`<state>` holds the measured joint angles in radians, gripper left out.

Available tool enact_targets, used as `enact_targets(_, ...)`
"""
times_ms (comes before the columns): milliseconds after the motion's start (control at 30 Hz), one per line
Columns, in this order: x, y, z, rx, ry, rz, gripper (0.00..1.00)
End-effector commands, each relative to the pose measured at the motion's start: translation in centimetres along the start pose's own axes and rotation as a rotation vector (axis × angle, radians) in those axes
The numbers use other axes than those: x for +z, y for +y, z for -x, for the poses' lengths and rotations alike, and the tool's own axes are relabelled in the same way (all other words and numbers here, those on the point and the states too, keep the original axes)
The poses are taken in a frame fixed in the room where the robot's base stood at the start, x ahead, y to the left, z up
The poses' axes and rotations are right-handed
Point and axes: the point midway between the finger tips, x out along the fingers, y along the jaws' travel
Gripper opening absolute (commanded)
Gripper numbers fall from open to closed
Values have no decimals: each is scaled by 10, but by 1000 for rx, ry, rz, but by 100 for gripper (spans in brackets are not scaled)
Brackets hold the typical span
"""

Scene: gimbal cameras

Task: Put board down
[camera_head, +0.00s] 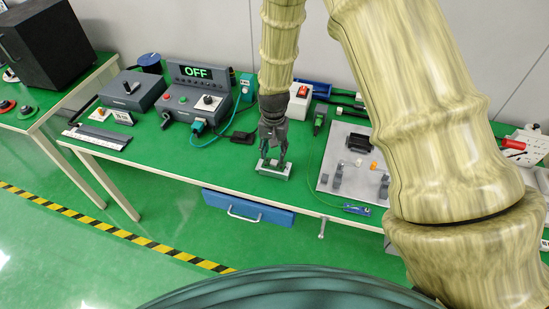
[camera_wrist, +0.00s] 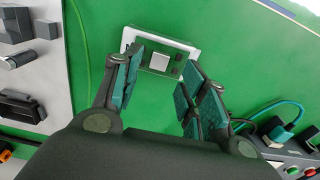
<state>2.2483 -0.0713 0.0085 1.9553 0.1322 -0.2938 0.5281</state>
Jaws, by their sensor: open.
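The board (camera_head: 274,171) is a small pale rectangular piece lying flat on the green table near its front edge. In the wrist view the board (camera_wrist: 158,60) shows a white rim, a grey square chip and small dark parts. My gripper (camera_head: 272,158) points down at the board from above. In the wrist view its two padded fingers (camera_wrist: 163,68) are spread apart, with the board between and just beyond the tips. I cannot tell whether a fingertip touches it.
A grey fixture plate (camera_head: 325,180) with several small parts lies to the right. A control box (camera_head: 190,104) reading OFF, with cables, stands at the back left. A blue drawer (camera_head: 225,205) hangs under the front edge. Green table (camera_head: 225,165) is bare left of the board.

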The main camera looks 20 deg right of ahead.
Motion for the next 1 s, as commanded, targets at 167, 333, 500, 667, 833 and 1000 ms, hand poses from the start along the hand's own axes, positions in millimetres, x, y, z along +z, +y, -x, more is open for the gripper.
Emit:
enact_targets(167, 0, 0, 20, -1, 2, 0, 42)
enact_targets(333, 0, 0, 41, -1, 2, 0, 42)
enact_targets(500, 0, 0, 60, -1, 2, 0, 42)
enact_targets(667, 0, 0, 72, 0, 1, 0, 42)
enact_targets(833, 0, 0, 78, 0, 0, 0, 42)
enact_targets(1000, 0, 0, 79, 1, -1, 0, 42)
